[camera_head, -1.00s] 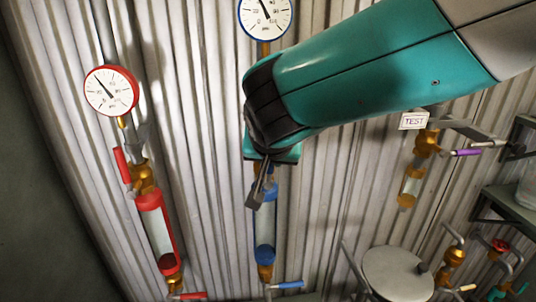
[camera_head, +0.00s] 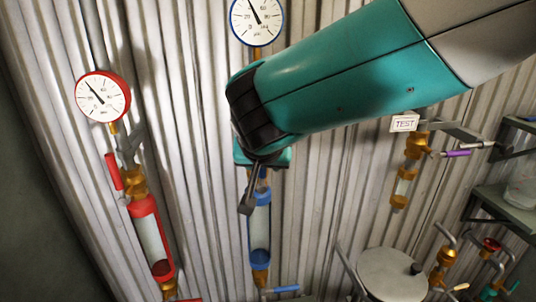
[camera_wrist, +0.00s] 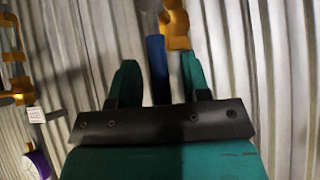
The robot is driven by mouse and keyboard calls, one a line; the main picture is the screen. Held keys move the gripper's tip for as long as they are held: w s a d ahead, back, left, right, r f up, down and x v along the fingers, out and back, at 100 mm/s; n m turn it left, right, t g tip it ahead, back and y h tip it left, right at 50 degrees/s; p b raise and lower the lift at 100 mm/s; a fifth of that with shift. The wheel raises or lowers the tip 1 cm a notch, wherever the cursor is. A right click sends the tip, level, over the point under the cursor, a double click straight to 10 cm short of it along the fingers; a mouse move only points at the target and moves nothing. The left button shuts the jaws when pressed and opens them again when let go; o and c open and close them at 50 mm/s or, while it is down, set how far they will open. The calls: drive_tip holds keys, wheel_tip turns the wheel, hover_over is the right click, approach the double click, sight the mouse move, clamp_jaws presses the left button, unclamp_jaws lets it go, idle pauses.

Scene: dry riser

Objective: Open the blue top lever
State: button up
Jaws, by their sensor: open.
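The blue top lever (camera_wrist: 157,68) shows in the wrist view as an upright blue handle beside a brass valve (camera_wrist: 175,26). It stands between the two teal fingers of my open gripper (camera_wrist: 160,78), with gaps visible on both sides. In the head view my gripper (camera_head: 252,190) is in front of the upper part of the blue riser (camera_head: 260,225), and hides the blue top lever there. A second, lower blue lever (camera_head: 286,289) is at the bottom of the riser.
A blue-rimmed gauge (camera_head: 256,17) tops the riser. A red riser (camera_head: 150,237) with a red lever (camera_head: 113,171) and gauge (camera_head: 103,96) is at left. A TEST sign (camera_head: 404,123) and purple lever (camera_head: 458,153) are at right. A round grey lid (camera_head: 390,276) is below.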

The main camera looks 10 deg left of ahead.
drive_tip(key=b+v, duration=0.4)
drive_tip(key=v, duration=1.3)
drive_tip(key=shift+s, duration=0.15)
drive_tip(key=shift+d+r, duration=0.1)
drive_tip(key=shift+d, duration=0.05)
drive_tip(key=d+f+n+g, duration=0.3)
drive_tip(key=d+f, duration=0.6)
drive_tip(key=d, duration=0.3)
drive_tip(key=s+d+f+n+g+y, duration=0.1)
drive_tip(key=s+d+f+g, duration=0.2)
drive_tip(key=s, duration=0.4)
drive_tip(key=s+d+f+n+g+y+b, duration=0.1)
drive_tip(key=s+d+f+n+g+y, duration=0.1)
drive_tip(key=s+d+f, duration=0.3)
drive_tip(key=shift+s+f+g, duration=0.2)
drive_tip(key=shift+s+g, duration=0.2)
drive_tip(key=shift+s, duration=0.6)
